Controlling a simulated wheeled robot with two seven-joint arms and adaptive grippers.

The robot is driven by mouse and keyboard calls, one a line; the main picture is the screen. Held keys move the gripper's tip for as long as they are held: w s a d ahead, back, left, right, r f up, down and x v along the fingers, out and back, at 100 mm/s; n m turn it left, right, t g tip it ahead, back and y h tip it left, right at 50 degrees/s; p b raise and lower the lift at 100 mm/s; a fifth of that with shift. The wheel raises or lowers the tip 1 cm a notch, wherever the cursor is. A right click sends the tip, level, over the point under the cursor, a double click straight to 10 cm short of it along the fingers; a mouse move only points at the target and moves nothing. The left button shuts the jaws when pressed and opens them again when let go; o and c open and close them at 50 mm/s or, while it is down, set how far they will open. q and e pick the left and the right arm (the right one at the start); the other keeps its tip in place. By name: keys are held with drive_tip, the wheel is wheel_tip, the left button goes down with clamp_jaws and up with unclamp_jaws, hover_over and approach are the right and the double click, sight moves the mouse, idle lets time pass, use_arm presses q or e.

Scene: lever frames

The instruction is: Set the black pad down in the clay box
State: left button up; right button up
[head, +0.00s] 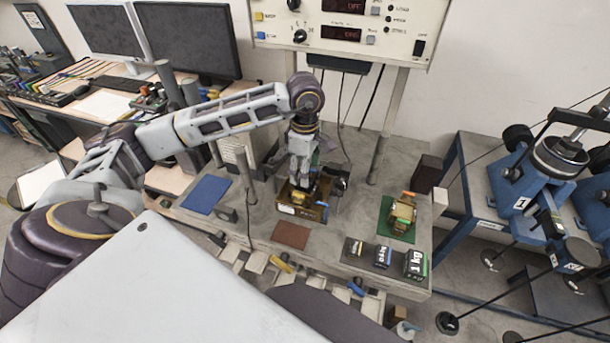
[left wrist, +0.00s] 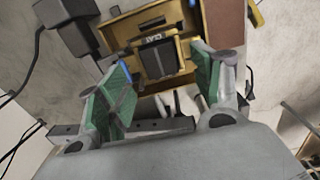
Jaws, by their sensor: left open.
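The clay box (head: 316,213) is an open yellow-brown box on the grey bench in the head view. In the left wrist view a yellow frame (left wrist: 120,27) with a dark interior carries the label CLAY. The black pad appears to be the dark square piece (left wrist: 150,64) with a tan strip, just below that label and within the yellow edges; whether it rests on the bottom cannot be told. My left gripper (head: 301,180) points down over the box. Its green-padded fingers (left wrist: 163,90) are apart, either side of the dark piece, with nothing held between them. My right gripper is out of view.
A blue mat (head: 205,194) and a brown mat (head: 290,235) lie on the bench. A green mat (head: 397,232) bears a brass-coloured device (head: 402,211). Several labelled weights (head: 382,256) line the front edge. A control panel (head: 340,25) stands above the bench on posts.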

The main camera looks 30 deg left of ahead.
use_arm(q)
wheel_tip(320, 180, up, 8)
drive_tip(key=shift+f, duration=0.15)
idle(0.3)
drive_tip(key=shift+f, duration=0.1)
idle(1.0)
